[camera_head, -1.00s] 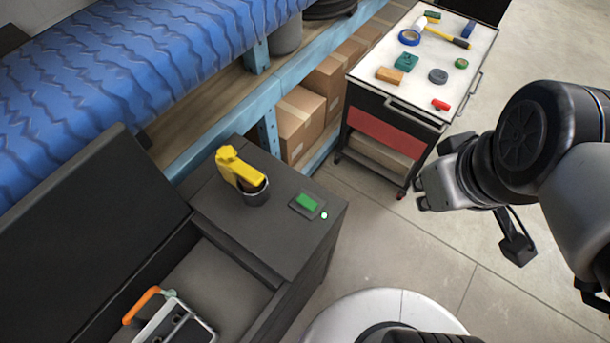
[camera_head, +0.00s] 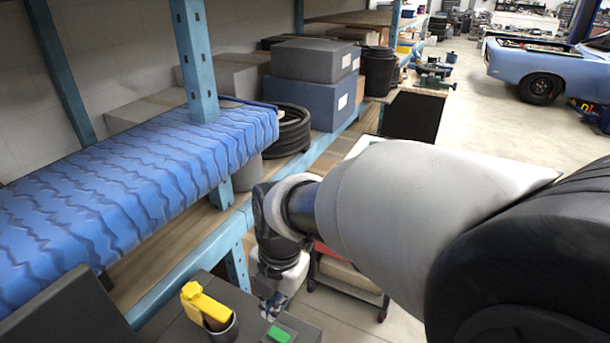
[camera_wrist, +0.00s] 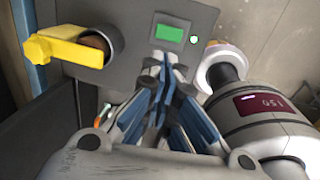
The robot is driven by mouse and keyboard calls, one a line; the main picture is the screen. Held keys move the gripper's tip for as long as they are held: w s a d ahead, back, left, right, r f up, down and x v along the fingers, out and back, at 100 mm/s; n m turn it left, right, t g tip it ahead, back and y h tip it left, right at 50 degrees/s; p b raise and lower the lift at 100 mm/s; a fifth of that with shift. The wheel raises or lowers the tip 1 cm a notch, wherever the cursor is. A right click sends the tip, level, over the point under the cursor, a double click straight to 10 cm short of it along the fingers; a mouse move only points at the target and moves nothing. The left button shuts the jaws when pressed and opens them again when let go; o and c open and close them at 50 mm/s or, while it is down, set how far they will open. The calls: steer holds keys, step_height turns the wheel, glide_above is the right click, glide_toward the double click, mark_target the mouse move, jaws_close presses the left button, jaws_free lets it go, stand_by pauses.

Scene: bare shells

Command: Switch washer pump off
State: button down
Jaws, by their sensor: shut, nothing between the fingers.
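The dark washer cabinet top (camera_head: 180,329) carries a small panel with a green face (camera_head: 279,334) at the bottom of the head view. In the wrist view the green face (camera_wrist: 169,33) sits in a dark frame with a lit white-green dot (camera_wrist: 193,39) beside it. I cannot tell whether it is a switch or a display. A yellow handle (camera_head: 204,302) stands in a dark round cup (camera_head: 221,330) to its left; it also shows in the wrist view (camera_wrist: 62,51). My gripper (camera_wrist: 164,62) is shut and empty, its tips just short of the green panel. Contact is unclear.
The washer's raised dark lid (camera_head: 72,310) stands at lower left. A blue-framed shelf (camera_head: 205,259) with a ribbed blue sheet (camera_head: 130,175) runs behind. Open floor (camera_head: 470,110) lies to the right.

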mark_target(271, 341)
steer(key=f+b, duration=0.1)
steer(key=f, duration=0.3)
steer(key=a+f+b, duration=0.1)
steer(key=f, duration=0.3)
steer(key=f+b, duration=0.2)
steer(key=f, duration=0.2)
steer(key=shift+w+a+f, duration=0.3)
steer(key=shift+w+f, duration=0.05)
steer(key=shift+p, duration=0.5)
steer(key=h+p, duration=0.1)
steer(key=p, duration=0.2)
steer(key=shift+a+f+g+h, duration=0.2)
steer(key=shift+a+g+h, duration=0.1)
steer(key=shift+g+h, duration=0.1)
steer(key=shift+f+p, duration=0.25)
steer(key=shift+p, duration=0.35)
steer(key=shift+f, duration=0.15)
